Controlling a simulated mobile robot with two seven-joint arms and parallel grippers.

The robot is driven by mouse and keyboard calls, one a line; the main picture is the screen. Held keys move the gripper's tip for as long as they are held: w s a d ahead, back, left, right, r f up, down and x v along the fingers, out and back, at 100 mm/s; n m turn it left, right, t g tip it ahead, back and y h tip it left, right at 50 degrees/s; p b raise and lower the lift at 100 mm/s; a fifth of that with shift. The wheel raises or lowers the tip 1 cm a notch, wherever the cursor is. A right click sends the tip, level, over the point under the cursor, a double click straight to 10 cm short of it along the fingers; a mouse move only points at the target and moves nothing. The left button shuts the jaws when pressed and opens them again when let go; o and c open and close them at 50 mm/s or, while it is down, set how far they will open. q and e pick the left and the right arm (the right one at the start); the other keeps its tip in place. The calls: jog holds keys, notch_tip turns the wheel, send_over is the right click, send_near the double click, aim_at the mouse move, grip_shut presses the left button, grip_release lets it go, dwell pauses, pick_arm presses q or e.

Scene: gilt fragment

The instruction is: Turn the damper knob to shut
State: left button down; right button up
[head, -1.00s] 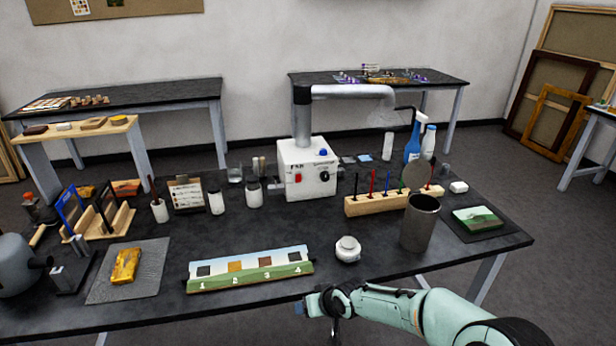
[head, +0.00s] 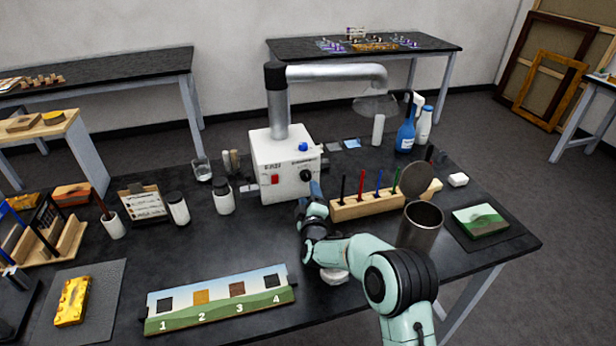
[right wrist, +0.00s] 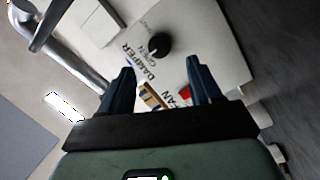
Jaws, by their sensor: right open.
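The damper knob (head: 306,175) is a round black knob on the front of the white box (head: 275,180). My right gripper (head: 316,190) is in front of the box, close to the knob. In the right wrist view the gripper (right wrist: 160,80) is open, with its two dark fingers apart and nothing between them; the knob lies beyond the fingertips, not touched. My left gripper is not in view.
A wooden rack of coloured tools (head: 365,207) stands just right of my gripper. A metal cylinder (head: 420,228) and a numbered strip (head: 220,300) are nearer. A white jar is partly hidden under my arm.

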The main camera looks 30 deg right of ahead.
aim_at(306, 178)
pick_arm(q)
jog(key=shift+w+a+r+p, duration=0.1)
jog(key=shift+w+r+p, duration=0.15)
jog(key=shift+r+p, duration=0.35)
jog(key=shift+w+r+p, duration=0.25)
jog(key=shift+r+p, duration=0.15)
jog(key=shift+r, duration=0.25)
pick_arm(e)
jog(key=shift+x, duration=3.45)
jog(key=shift+r, duration=0.1)
jog(key=c, duration=1)
